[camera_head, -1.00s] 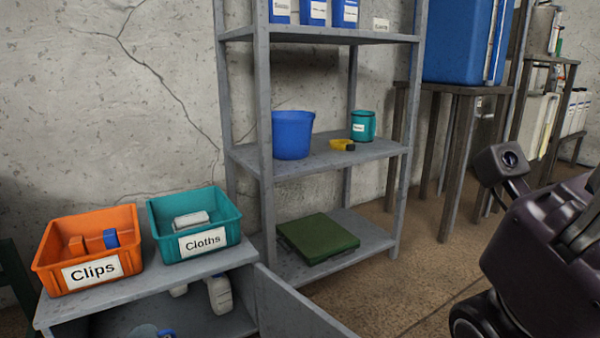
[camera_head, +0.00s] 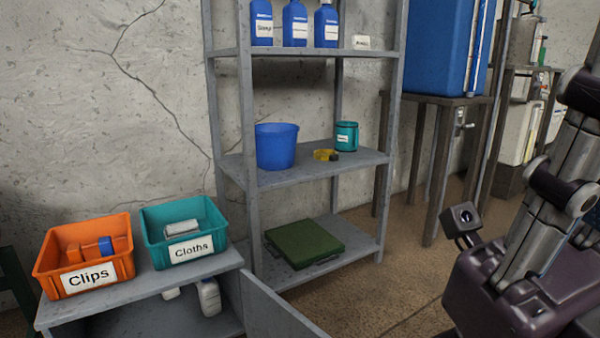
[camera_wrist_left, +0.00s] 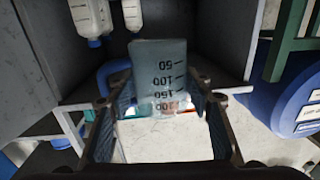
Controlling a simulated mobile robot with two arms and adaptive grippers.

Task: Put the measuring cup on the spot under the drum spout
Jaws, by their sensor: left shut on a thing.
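In the left wrist view a clear grey-blue measuring cup (camera_wrist_left: 158,70) is between the fingers of my left gripper (camera_wrist_left: 162,100), which is shut on it. Its printed marks, 50, 100 and 150, appear upside down. My left gripper is outside the head view. In the head view a large blue tank (camera_head: 440,48), which looks like the drum, stands on a dark table (camera_head: 447,101) at the upper right. A small metal tap-like fitting (camera_head: 462,122) shows below it. The spot under the spout cannot be made out. My right gripper is not in view.
A grey shelf rack (camera_head: 247,130) holds a blue bucket (camera_head: 276,147), a teal canister (camera_head: 346,136) and blue bottles. The orange Clips bin (camera_head: 85,262) and teal Cloths bin (camera_head: 185,236) stand on a low cabinet (camera_head: 215,268) with its door (camera_head: 275,305) open. Brown floor lies right of the rack.

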